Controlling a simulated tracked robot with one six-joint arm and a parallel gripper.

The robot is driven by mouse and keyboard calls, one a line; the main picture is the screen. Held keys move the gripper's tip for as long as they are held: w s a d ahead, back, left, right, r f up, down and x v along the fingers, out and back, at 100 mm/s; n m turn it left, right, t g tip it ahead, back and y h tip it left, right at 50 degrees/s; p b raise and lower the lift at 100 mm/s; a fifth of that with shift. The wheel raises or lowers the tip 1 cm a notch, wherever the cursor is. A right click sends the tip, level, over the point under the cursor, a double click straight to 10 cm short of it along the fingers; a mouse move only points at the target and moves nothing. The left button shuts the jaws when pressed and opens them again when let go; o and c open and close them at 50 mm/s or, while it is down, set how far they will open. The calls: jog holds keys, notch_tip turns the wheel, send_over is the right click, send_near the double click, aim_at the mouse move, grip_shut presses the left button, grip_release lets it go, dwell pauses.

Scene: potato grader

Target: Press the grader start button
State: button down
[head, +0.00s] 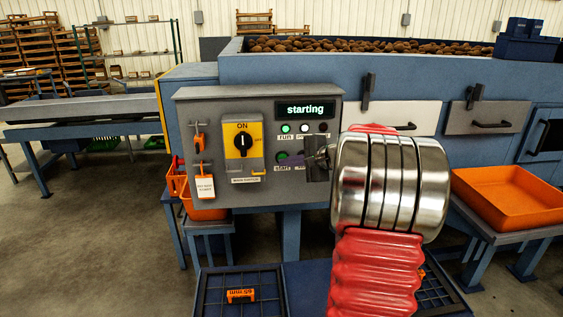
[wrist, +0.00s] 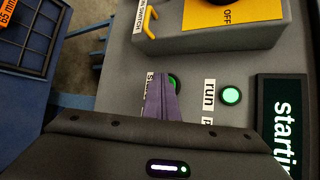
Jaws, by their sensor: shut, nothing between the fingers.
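The grey control panel (head: 225,105) carries a display (head: 305,110) reading "starting"; part of it also shows in the wrist view (wrist: 287,125). The start button (wrist: 174,82) is green and mostly hidden behind my fingers. Part of its label shows beside them. My gripper (wrist: 160,82) is shut, with purple fingers and nothing between them. The tips are at the start button, touching it or very close; I cannot tell how far it is pressed. In the head view my gripper (head: 284,157) meets the panel's lower right. The run lamp (head: 285,129) glows green.
The yellow main switch (head: 242,140), its pointer at ON, sits left of the buttons. A padlock and tag (head: 205,186) hang at the panel's left. An orange tray (head: 507,196) stands at the right. Potatoes (head: 330,45) lie in the machine behind.

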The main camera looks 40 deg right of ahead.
jog(key=shift+s+a, duration=0.1)
jog(key=shift+s, duration=0.05)
jog(key=shift+s+a, duration=0.4)
jog(key=shift+s, duration=0.2)
jog(key=s+a, duration=0.1)
jog(key=s, duration=0.1)
jog(key=s+a, duration=0.2)
jog(key=shift+s, duration=0.1)
dwell(0.6)
dwell(0.6)
jog(key=shift+f, duration=0.1)
